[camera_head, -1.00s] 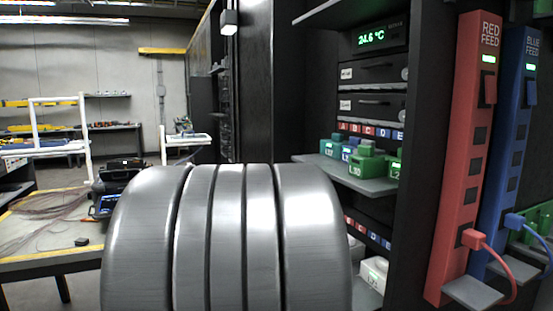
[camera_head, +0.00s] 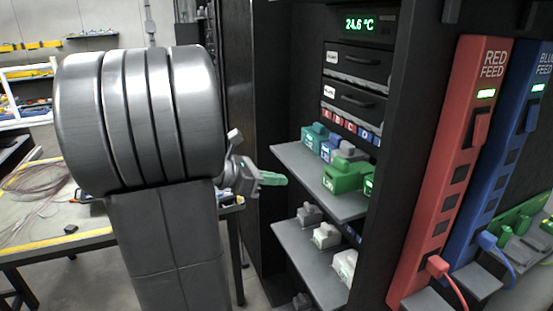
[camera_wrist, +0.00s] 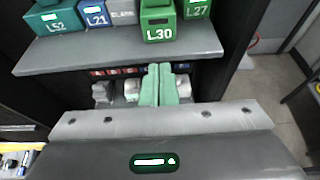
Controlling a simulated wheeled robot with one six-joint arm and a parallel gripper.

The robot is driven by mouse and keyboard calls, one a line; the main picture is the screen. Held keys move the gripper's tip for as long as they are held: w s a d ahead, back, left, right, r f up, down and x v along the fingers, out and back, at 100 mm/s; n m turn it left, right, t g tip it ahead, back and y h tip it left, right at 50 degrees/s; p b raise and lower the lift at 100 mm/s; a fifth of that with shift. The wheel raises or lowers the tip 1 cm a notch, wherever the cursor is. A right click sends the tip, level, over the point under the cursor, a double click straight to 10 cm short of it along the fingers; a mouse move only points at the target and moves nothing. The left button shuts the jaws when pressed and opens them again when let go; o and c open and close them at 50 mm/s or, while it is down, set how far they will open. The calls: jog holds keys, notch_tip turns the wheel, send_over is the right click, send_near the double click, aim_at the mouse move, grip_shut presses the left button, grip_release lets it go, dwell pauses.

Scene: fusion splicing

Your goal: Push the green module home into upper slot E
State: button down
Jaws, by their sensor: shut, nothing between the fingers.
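A green module labelled L30 (camera_head: 340,178) sits on the upper shelf (camera_head: 300,160), forward of its neighbours and close to the front edge. It also shows in the wrist view (camera_wrist: 158,22). A second green module, L27 (camera_wrist: 197,9), is to its right; the head view shows only part of it (camera_head: 369,186). I cannot tell which slot either stands in front of; the E label is not clear. My gripper (camera_head: 284,180) is shut and empty, its green fingers left of L30 and apart from it. In the wrist view the fingertips (camera_wrist: 158,68) are below the shelf edge in the picture.
Left of L30 are a teal module L52 (camera_wrist: 56,20), a blue module L21 (camera_wrist: 94,14) and a grey module (camera_wrist: 121,12). A lower shelf (camera_head: 310,255) holds pale modules. The red feed strip (camera_head: 455,170) and blue feed strip (camera_head: 510,150) stand at right.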

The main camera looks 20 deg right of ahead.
jog(key=shift+d, duration=0.1)
jog(key=b, duration=0.4)
send_near(328, 179)
jog(key=shift+d+f, duration=1.25)
jog(key=shift+f, duration=0.15)
jog(key=shift+w+d, duration=0.15)
jog(key=shift+d, duration=1.75)
jog(key=shift+w+d, duration=0.15)
jog(key=shift+d, duration=1.75)
jog(key=shift+w+d, duration=0.15)
jog(key=shift+d, duration=1.75)
jog(key=shift+s+a+r, duration=0.1)
jog(key=shift+a, duration=1.55)
jog(key=shift+s+a, duration=0.1)
jog(key=shift+a, duration=1.55)
jog(key=shift+s+a, duration=0.1)
jog(key=shift+a, duration=0.7)
jog(key=shift+d, duration=0.1)
jog(key=d, duration=0.8)
jog(key=shift+w, duration=0.3)
jog(key=shift+a, duration=0.65)
